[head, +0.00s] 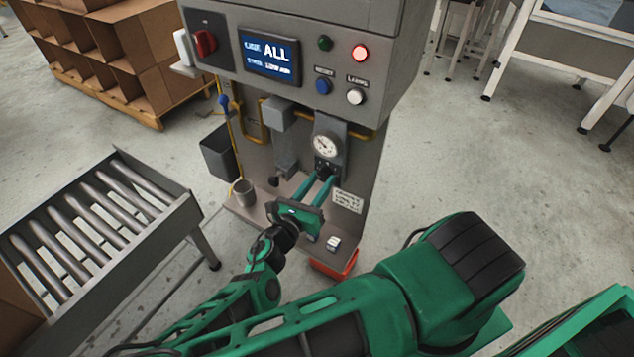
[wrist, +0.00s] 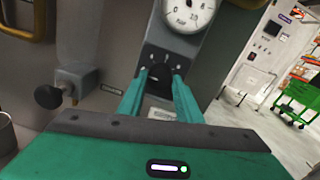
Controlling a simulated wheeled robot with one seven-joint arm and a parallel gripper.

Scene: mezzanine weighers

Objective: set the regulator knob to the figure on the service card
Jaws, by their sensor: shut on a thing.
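The regulator knob (wrist: 157,84) is a dark knob on a black plate with small white marks, below the round white gauge (head: 325,146) on the grey machine. My gripper (wrist: 159,76) is shut on the knob, one green finger on each side; the fingers hide much of it. In the head view my gripper (head: 321,174) reaches the plate just under the gauge. The gauge also shows in the wrist view (wrist: 188,13), cut off at the top. A white card (head: 347,201) with print is on the machine's front, right of my fingers; its figure is too small to read.
The machine's display (head: 269,52) shows "ALL" and "LOW AIR", and a red lamp (head: 361,53) is lit. A metal cup (head: 243,192) stands on the ledge left of my gripper. A roller conveyor (head: 95,225) is at left. A red bin (head: 333,264) sits low under the ledge.

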